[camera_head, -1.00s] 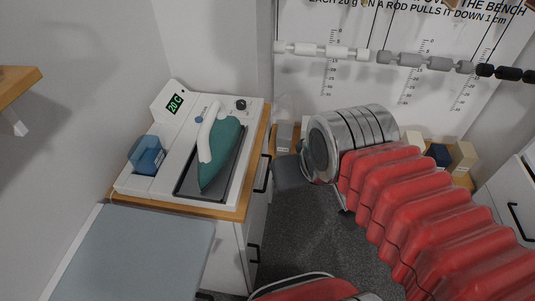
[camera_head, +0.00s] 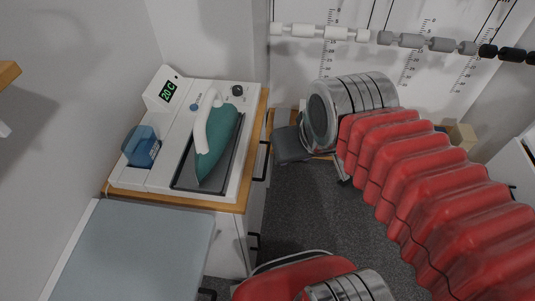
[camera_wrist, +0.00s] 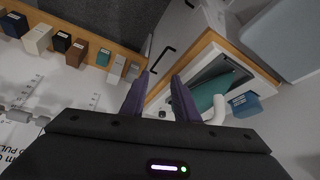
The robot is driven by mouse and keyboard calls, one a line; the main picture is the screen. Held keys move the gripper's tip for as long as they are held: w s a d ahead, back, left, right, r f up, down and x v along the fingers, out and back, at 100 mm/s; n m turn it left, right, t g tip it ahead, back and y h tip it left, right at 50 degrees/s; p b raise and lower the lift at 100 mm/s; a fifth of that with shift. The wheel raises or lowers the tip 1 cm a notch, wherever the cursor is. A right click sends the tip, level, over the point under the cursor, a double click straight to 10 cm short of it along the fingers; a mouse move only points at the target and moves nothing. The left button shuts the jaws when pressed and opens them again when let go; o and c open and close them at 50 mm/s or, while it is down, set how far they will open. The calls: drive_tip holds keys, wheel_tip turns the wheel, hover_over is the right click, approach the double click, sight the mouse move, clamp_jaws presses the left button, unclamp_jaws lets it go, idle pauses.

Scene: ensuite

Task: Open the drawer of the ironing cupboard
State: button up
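The ironing cupboard (camera_head: 232,240) is a white cabinet with a wooden top, at left centre in the head view. Its right side carries black bar handles, an upper one (camera_head: 263,163) and a lower one (camera_head: 254,246). No drawer visibly stands out. In the wrist view the picture is turned, and one black handle (camera_wrist: 161,59) shows just beyond the fingertips. My gripper (camera_wrist: 163,84) has two purple fingers held apart with nothing between them; they appear short of the handle. In the head view my fingers cannot be made out.
A teal iron (camera_head: 217,145) rests on a white unit on the cupboard top. A grey-blue board (camera_head: 135,250) stands in front of the cupboard. A wooden shelf with small labelled blocks (camera_wrist: 75,54) runs along the wall.

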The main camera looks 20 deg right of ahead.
drive_tip(key=w+f+m+g, duration=0.2)
drive_tip(key=w+f, duration=0.1)
drive_tip(key=w, duration=0.8)
drive_tip(key=m+g+y, duration=0.2)
drive_tip(key=g, duration=0.1)
hover_over(267, 158)
drive_tip(key=s+d, duration=0.1)
drive_tip(key=d, duration=0.2)
wheel_tip(267, 158, down, 12)
drive_tip(key=shift+s+f, duration=0.1)
drive_tip(key=shift+f, duration=0.1)
drive_tip(key=shift+a+f, duration=0.1)
drive_tip(key=f, duration=0.4)
drive_tip(key=a+f, duration=0.1)
drive_tip(key=f, duration=0.4)
drive_tip(key=w+a+f, duration=0.1)
drive_tip(key=f, duration=0.3)
drive_tip(key=shift+a+f, duration=0.2)
drive_tip(key=shift+c, duration=0.7)
clamp_jaws()
